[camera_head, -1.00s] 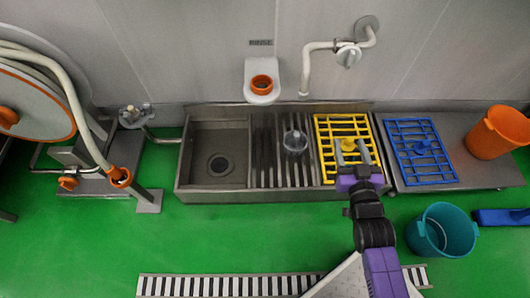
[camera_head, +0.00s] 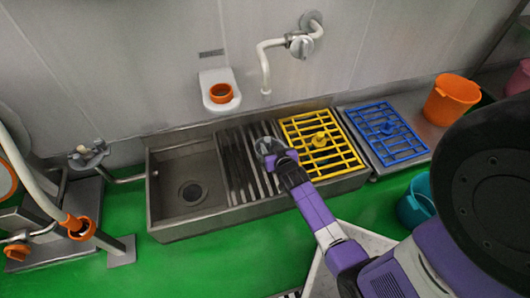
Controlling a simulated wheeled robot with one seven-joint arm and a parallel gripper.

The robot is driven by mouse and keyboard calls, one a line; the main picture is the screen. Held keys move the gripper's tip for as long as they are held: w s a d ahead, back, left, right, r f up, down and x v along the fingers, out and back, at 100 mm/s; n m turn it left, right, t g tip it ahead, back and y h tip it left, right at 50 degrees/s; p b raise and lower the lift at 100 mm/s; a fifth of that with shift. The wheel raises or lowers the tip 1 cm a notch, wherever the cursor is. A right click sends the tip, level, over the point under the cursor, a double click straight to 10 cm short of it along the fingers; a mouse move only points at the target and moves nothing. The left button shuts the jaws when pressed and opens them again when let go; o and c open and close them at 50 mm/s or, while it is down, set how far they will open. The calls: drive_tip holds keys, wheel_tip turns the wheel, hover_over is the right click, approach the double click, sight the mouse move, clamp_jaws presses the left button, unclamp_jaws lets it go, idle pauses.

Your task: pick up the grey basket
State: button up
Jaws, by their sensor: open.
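A small round grey object (camera_head: 266,144), which looks like the grey basket, is on the slatted drainer (camera_head: 234,165) in the middle of the sink unit. My gripper (camera_head: 277,153) is right at it, reaching in from the lower right. The gripper and wrist cover part of the object. The fingers are small and blend with the grey, so I cannot tell whether they touch it or stand around it.
A yellow rack (camera_head: 322,143) lies right of the drainer, and a blue rack (camera_head: 386,132) beyond it. The empty basin (camera_head: 187,178) is at the left. A tap (camera_head: 265,68) hangs above. An orange bucket (camera_head: 451,99) and a teal bucket (camera_head: 414,203) stand at the right.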

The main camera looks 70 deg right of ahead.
sight(268, 141)
drive_tip(key=b+x, duration=0.2)
drive_tip(key=x, duration=0.2)
drive_tip(key=shift+w+d+f, duration=0.1)
drive_tip(key=shift+w, duration=0.1)
clamp_jaws()
idle(1.2)
